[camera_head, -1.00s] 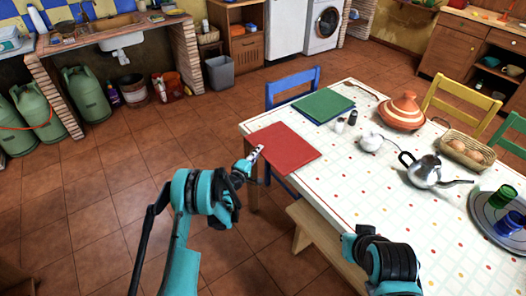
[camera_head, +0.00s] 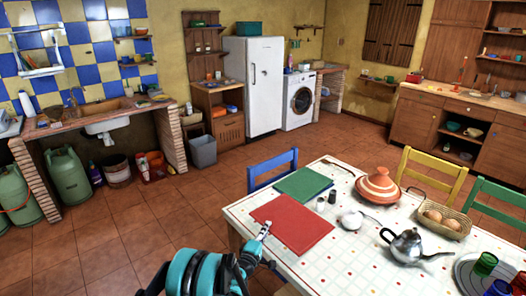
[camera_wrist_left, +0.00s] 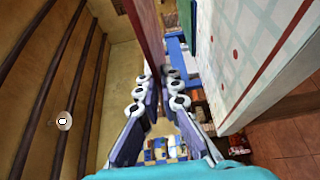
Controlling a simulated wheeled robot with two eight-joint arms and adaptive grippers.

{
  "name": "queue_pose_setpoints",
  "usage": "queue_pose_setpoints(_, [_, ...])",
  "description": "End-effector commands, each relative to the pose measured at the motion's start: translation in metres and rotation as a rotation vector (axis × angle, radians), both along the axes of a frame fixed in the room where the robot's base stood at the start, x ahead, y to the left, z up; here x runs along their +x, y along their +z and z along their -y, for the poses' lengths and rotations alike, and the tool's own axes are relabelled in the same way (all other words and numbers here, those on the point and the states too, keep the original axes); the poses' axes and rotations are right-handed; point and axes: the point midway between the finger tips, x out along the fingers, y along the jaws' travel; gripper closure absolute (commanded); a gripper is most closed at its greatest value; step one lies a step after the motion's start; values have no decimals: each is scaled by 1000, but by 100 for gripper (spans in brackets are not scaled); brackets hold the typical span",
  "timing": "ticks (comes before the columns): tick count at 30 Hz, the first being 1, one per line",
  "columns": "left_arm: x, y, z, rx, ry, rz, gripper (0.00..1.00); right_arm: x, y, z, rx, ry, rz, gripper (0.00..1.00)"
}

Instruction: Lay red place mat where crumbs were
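The red place mat (camera_head: 292,225) is flat and roughly level over the table's near left corner. My left gripper (camera_head: 265,230) is at its left edge. In the left wrist view the mat (camera_wrist_left: 147,35) runs in between the closed-up fingertips (camera_wrist_left: 160,88), so the gripper is shut on its edge. A gap shows there between the mat and the table, so it is held above the tabletop. The table (camera_head: 380,265) has a white checked cloth with dots. No crumbs can be made out; the mat hides part of the cloth. My right gripper is out of view.
A green mat (camera_head: 303,183) lies just behind the red one. Small shakers (camera_head: 321,203), a white pot (camera_head: 352,220), a tagine (camera_head: 379,186), a kettle (camera_head: 408,245) and an egg basket (camera_head: 436,219) stand to the right. A blue chair (camera_head: 272,170) is behind.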

Motion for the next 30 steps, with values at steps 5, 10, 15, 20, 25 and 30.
queue_pose_setpoints(5, [-14,35,-39,-1,75,-2,100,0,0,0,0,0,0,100])
queue_pose_setpoints(10, [-49,83,-95,1,190,-3,100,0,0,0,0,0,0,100])
queue_pose_setpoints(15, [-90,118,-143,-1,295,-2,100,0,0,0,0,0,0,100])
queue_pose_setpoints(20, [-119,137,-169,0,357,0,100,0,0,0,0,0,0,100])
queue_pose_setpoints(25, [-130,143,-180,0,383,0,100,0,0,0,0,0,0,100])
queue_pose_setpoints(30, [-131,143,-180,0,385,0,100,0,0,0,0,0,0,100])
